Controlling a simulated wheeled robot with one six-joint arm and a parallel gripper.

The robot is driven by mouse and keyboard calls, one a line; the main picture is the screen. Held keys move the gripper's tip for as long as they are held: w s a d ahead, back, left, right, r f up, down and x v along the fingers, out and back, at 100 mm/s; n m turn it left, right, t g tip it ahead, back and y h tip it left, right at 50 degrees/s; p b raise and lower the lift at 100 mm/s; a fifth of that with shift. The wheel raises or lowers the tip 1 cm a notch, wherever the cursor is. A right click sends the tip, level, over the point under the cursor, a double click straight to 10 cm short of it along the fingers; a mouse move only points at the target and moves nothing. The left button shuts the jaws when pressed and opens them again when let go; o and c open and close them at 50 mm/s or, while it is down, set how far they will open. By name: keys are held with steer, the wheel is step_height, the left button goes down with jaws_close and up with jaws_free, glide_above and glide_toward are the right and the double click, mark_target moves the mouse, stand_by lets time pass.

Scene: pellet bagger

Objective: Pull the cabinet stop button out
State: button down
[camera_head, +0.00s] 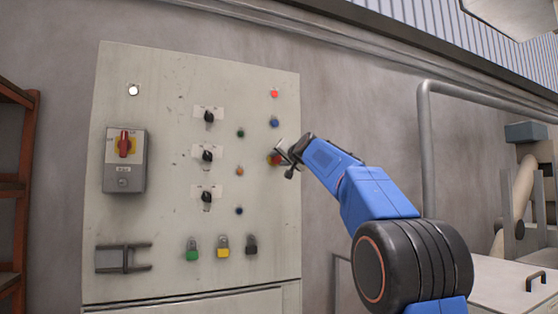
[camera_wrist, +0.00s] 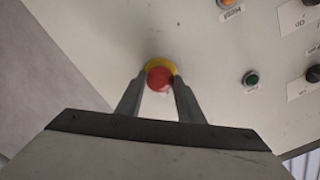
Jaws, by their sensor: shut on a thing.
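The cabinet stop button (camera_head: 273,159) is a red mushroom head on a yellow ring, on the right side of the grey cabinet panel (camera_head: 160,212). In the head view my gripper (camera_head: 284,155) is at the button and partly covers it. In the wrist view the red stop button (camera_wrist: 160,77) sits between the tips of the two fingers of my gripper (camera_wrist: 159,85). The fingers are shut on the button's head, one on each side. The yellow ring shows behind the red head. Whether the button is in or out cannot be told.
A red rotary switch (camera_head: 124,144) is at the panel's left. Black selector knobs (camera_head: 207,156) and small coloured buttons are in the middle. Green, yellow and black padlocks (camera_head: 222,247) hang below. A grey pipe frame (camera_head: 426,150) stands to the right, an orange rack (camera_head: 25,190) at the left.

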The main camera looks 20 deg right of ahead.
steer(key=shift+s, duration=0.5)
steer(key=c, duration=1.2)
jaws_free()
steer(key=shift+s, duration=0.15)
steer(key=s, duration=1.7)
steer(key=shift+s+f, duration=0.15)
